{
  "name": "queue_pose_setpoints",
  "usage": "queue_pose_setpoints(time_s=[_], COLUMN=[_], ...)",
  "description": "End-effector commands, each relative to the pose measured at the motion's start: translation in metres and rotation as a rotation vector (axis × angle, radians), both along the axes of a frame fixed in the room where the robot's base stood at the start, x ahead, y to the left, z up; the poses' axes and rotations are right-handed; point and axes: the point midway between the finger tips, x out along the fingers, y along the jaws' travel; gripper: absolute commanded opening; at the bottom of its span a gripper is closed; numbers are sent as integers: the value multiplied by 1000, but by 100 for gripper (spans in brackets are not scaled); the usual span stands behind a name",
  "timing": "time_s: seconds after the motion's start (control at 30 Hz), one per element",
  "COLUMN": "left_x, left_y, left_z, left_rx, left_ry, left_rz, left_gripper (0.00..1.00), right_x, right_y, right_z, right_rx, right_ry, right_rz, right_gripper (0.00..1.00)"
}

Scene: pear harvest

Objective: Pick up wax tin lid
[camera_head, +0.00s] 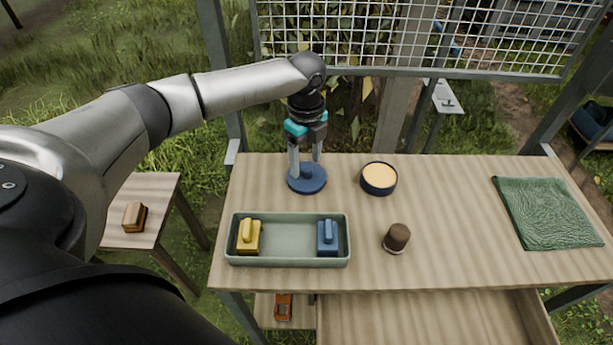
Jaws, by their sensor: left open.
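The wax tin lid (307,184) is a round dark blue disc with a small knob, lying on the wooden table toward the back left. My left gripper (306,172) points down right over the lid, its two fingers apart around the knob. I cannot tell whether the fingers touch the knob. The wax tin (379,180) stands uncovered to the right of the lid, dark blue with pale yellow wax inside. My right gripper is not in view.
A green cloth (548,212) lies far right. A mesh panel (420,40) rises behind.

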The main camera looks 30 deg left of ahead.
Motion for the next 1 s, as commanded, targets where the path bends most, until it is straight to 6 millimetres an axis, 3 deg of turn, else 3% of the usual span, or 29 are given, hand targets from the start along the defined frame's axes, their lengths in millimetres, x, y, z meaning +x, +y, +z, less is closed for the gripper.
queue_pose_setpoints(time_s=[0.1, 0.37, 1.0], left_x=[0, 0, 0], left_y=[0, 0, -1], left_z=[-13, -15, -14], left_rx=[0, 0, 0], left_ry=[0, -2, -2], left_rz=[-1, -1, -1], left_gripper=[69, 69, 0], right_x=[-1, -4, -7], right_y=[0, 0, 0], right_z=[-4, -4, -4], right_rx=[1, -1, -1], right_ry=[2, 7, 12], right_rz=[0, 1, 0], right_gripper=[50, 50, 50])
